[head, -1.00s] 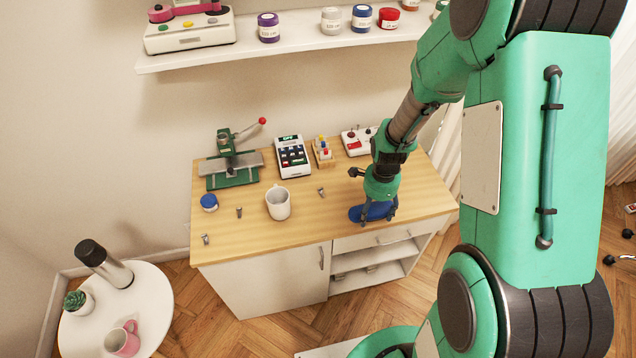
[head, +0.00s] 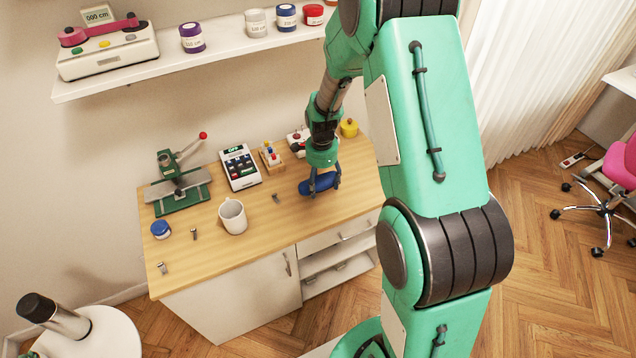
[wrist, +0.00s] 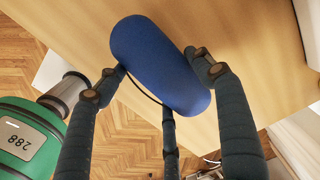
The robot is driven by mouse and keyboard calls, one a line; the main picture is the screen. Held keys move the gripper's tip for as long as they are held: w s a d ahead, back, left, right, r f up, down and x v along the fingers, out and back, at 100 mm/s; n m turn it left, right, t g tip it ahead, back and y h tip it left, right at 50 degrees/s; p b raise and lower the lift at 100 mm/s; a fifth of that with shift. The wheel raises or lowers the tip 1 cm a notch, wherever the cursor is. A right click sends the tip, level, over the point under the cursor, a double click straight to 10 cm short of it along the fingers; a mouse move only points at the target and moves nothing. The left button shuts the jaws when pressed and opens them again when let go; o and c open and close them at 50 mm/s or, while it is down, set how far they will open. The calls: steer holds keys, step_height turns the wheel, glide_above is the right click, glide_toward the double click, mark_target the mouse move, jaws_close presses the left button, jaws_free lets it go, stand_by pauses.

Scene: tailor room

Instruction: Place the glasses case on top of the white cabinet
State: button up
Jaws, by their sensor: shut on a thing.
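The blue glasses case (head: 317,182) is in my gripper (head: 325,188), near the right end of the wooden top (head: 200,262) of a white-fronted cabinet (head: 235,300). In the wrist view the case (wrist: 155,60) is a rounded, elongated blue shape lying slantwise between the fingertips (wrist: 157,73), which close on its two sides. A third finger shows below it. The case appears slightly above the wooden surface, but I cannot tell the exact gap. My fingers hide part of it.
A white mug (head: 232,217), blue-lidded jar (head: 160,229), calculator-like device (head: 240,167) and green press (head: 180,190) stand on the wooden top. A wall shelf (head: 185,62) is above. A round white table (head: 110,335) stands at lower left. Floor at right is open before a pink chair (head: 622,160).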

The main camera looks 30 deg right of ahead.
mark_target(318, 181)
steer(key=shift+w+d+f+b, duration=0.1)
steer(key=shift+w+d, duration=0.05)
steer(key=shift+w, duration=0.6)
steer(key=shift+w+d+f+b, duration=0.1)
steer(key=shift+w+d, duration=0.05)
steer(key=shift+w, duration=0.55)
steer(key=shift+w+d+b, duration=0.1)
steer(key=shift+w+d, duration=0.05)
steer(key=shift+w, duration=0.6)
steer(key=shift+f, duration=0.1)
steer(key=shift+f+b, duration=0.55)
steer(key=shift+f, duration=1.1)
steer(key=shift+f, duration=0.15)
steer(key=o, duration=1.2)
step_height(318, 181, up, 12)
steer(key=p, duration=0.2)
steer(key=shift+f+p, duration=0.25)
steer(key=shift+p, duration=0.15)
steer(key=shift+r, duration=0.4)
